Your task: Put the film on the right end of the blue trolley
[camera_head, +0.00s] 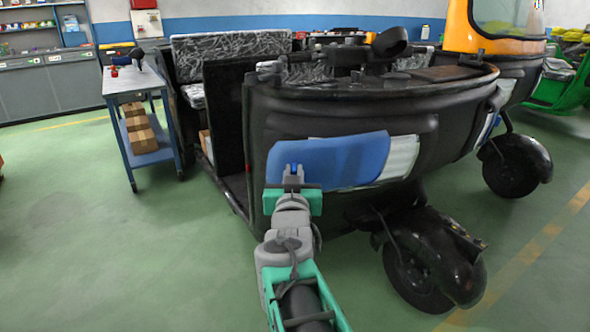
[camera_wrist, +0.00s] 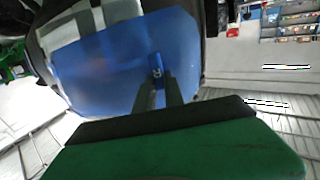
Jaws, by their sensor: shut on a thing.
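The film (camera_head: 345,158) is a blue sheet in front of the black rickshaw's side, with part of a white panel showing to its right. In the wrist view the film (camera_wrist: 110,65) fills the upper middle. My gripper (camera_head: 292,178) is at the film's lower left and is shut on a small blue tab of it; the fingertips also show in the wrist view (camera_wrist: 157,78). I cannot tell whether the film still touches the rickshaw. The blue trolley (camera_head: 128,84) stands at the left, with a grey top, blue legs and a blue lower shelf.
A drill-like tool (camera_head: 137,57) and a small red item (camera_head: 114,71) lie on the trolley top. Cardboard boxes (camera_head: 138,128) sit on its lower shelf. The black rickshaw (camera_head: 300,115) fills the centre, its front wheel (camera_head: 425,265) at the lower right. Green floor is clear at the left.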

